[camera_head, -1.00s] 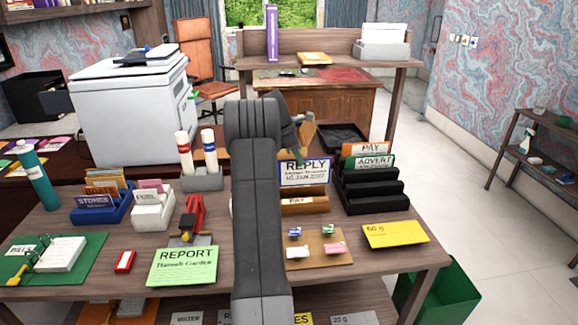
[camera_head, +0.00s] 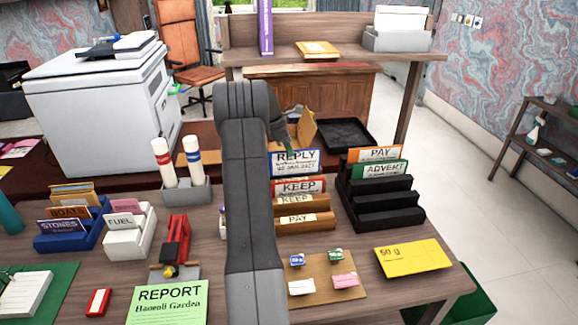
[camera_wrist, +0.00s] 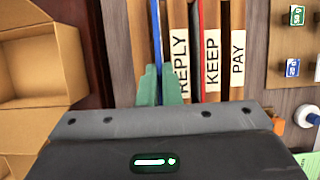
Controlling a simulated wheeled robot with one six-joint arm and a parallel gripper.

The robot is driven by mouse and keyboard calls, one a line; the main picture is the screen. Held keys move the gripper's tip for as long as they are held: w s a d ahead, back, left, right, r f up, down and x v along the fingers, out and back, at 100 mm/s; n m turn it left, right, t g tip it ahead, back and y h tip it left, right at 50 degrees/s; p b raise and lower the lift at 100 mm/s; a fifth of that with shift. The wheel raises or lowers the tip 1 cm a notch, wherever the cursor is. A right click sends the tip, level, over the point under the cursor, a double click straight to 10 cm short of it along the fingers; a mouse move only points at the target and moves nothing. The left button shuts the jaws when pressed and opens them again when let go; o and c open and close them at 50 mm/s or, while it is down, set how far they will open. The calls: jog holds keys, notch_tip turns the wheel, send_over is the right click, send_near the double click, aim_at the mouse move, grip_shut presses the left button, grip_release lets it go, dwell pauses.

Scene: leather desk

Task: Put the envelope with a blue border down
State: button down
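The envelope with a blue border (camera_head: 296,163) is marked REPLY and stands upright at the back of the wooden letter rack (camera_head: 305,223). In the wrist view I see its thin blue edge (camera_wrist: 156,35) from above, beside the rack's REPLY label. My gripper (camera_wrist: 160,85) has its green fingers close on both sides of that edge, shut on the envelope. In the head view my arm covers the rack's left side, and the envelope's lower edge is hidden, so I cannot tell how deep it sits.
A red-bordered KEEP envelope (camera_head: 298,186) stands in front in the same rack. A black stepped rack (camera_head: 383,203) is close on the right. A board with small tags (camera_head: 322,280) and a yellow envelope (camera_head: 412,259) lie nearer. An open cardboard box (camera_wrist: 45,65) is beyond the rack.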

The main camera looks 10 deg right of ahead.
send_over(289, 175)
jog(key=shift+w+f+p, duration=0.15)
jog(key=shift+f+p, duration=0.2)
jog(key=shift+f, duration=2.3)
jog(key=shift+f, duration=0.1)
jog(key=c, duration=1.6)
grip_release()
jog(key=b+v, duration=0.1)
jog(key=v, duration=1.1)
jog(key=shift+d, duration=0.1)
